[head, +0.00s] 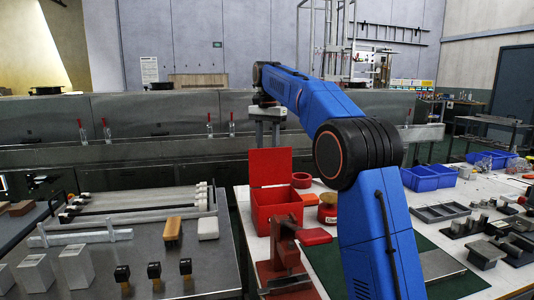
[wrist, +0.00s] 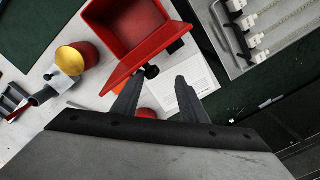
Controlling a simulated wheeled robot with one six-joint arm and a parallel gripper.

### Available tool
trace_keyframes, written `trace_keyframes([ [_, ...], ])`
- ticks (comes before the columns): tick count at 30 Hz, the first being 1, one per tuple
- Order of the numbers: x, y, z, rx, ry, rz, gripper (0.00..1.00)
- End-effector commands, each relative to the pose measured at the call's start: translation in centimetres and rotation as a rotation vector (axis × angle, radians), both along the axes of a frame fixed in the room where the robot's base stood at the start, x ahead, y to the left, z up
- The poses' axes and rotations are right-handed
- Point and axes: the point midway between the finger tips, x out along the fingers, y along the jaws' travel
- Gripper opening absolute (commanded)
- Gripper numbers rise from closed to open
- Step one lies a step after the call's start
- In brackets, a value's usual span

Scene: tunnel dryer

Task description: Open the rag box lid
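The red rag box (head: 275,213) stands on the white table in the head view, with its red lid (head: 270,167) raised upright at the back. In the wrist view the rag box (wrist: 130,22) is open to its inside. The lid (wrist: 145,57) there is seen nearly edge-on, with a black knob (wrist: 151,72) on its outer face. My gripper (wrist: 158,80) is open, its fingertips apart close to the knob. Nothing is held. In the head view my gripper (head: 267,138) hangs just above the raised lid. Any contact with the lid is unclear.
A red tin with a yellow lid (head: 327,209) and a red ring (head: 302,180) stand right of the box. A red vise (head: 286,255) stands in front. Blue bins (head: 425,178) lie farther right. A grey bench (head: 150,255) with tools is at left.

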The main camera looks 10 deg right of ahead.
Motion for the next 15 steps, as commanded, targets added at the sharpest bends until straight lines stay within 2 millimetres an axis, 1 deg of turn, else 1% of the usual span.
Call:
trace_keyframes([
  [1, 0.1, 0.1, 0.8, 0.001, -0.004, 0.001, 0.37],
  [7, 0.1, 0.1, 3.5, 0.001, -0.001, 0.001, 0.37],
  [12, 0.1, 0.2, 4.9, 0.001, 0.0, 0.002, 0.37],
  [15, 0.1, 0.2, 5.4, 0.001, 0.002, 0.001, 0.37],
])
